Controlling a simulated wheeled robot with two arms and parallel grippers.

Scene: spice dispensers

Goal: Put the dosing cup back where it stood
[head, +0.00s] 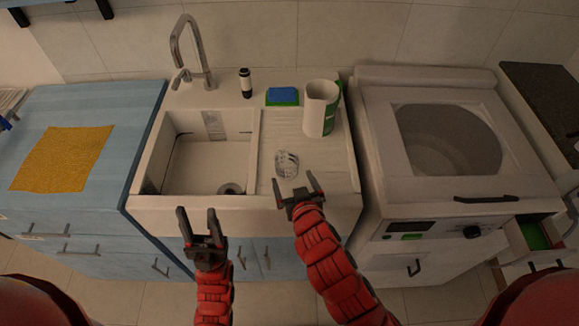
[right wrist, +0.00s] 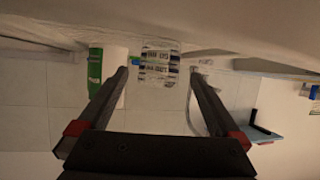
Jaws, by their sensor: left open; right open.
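The dosing cup (head: 287,163) is a small clear cup with dark markings. It stands on the ridged drainboard right of the sink basin in the head view. In the right wrist view the cup (right wrist: 160,66) appears upside down in the picture, between the finger lines and near the tips. My right gripper (head: 298,184) is open and empty just in front of the cup. My left gripper (head: 200,218) is open and empty in front of the sink's front edge, away from the cup.
A white and green container (head: 317,108) stands behind the cup. A blue and green sponge (head: 282,96) and a small dark bottle (head: 246,83) are at the back. The sink basin (head: 205,165) is left; a washing machine (head: 440,130) is right. An orange cloth (head: 62,158) lies far left.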

